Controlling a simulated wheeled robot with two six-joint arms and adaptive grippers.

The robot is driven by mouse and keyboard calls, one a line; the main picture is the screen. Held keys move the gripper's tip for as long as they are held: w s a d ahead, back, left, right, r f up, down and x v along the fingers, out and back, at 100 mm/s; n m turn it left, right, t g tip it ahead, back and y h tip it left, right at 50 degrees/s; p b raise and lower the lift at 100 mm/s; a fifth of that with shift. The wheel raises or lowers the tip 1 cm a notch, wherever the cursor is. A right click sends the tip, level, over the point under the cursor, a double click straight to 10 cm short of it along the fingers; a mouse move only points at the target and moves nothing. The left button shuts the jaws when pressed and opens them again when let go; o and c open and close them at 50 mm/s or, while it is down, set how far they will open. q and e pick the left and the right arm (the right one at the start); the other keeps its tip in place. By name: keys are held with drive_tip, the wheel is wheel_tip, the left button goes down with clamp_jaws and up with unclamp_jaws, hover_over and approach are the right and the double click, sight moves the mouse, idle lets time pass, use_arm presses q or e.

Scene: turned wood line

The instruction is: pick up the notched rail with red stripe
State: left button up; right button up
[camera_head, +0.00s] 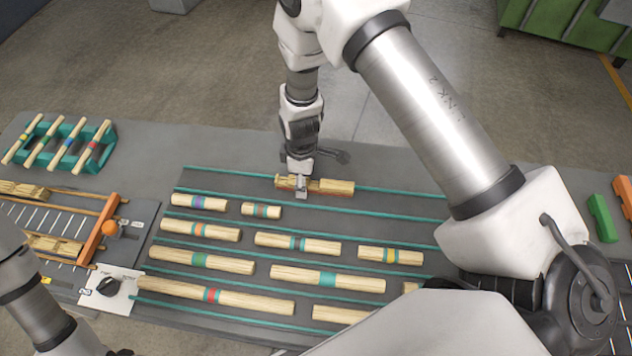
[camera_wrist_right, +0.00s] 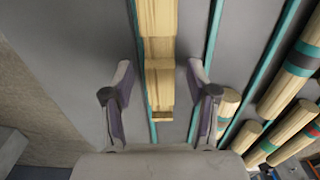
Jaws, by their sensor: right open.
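A pale wooden notched rail (camera_head: 338,186) lies at the back of the grey table, with a reddish edge along its front side. My right gripper (camera_head: 301,188) is over its middle and hides part of it. In the right wrist view the rail (camera_wrist_right: 158,85) runs lengthwise between the two spread fingers of my right gripper (camera_wrist_right: 160,100), with a gap on each side. No red stripe shows on it in that view. My left arm shows at the lower left of the head view, but its gripper cannot be made out.
Several striped round dowels, including a red-banded one (camera_head: 211,295), lie in rows between teal strips in front of the rail. A teal rack (camera_head: 108,160) with several sticks stands at the left, near an orange-barred fixture (camera_head: 98,232). A green block (camera_head: 602,218) is at the right.

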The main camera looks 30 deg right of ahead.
clamp_jaws()
drive_tip(key=shift+r, duration=0.15)
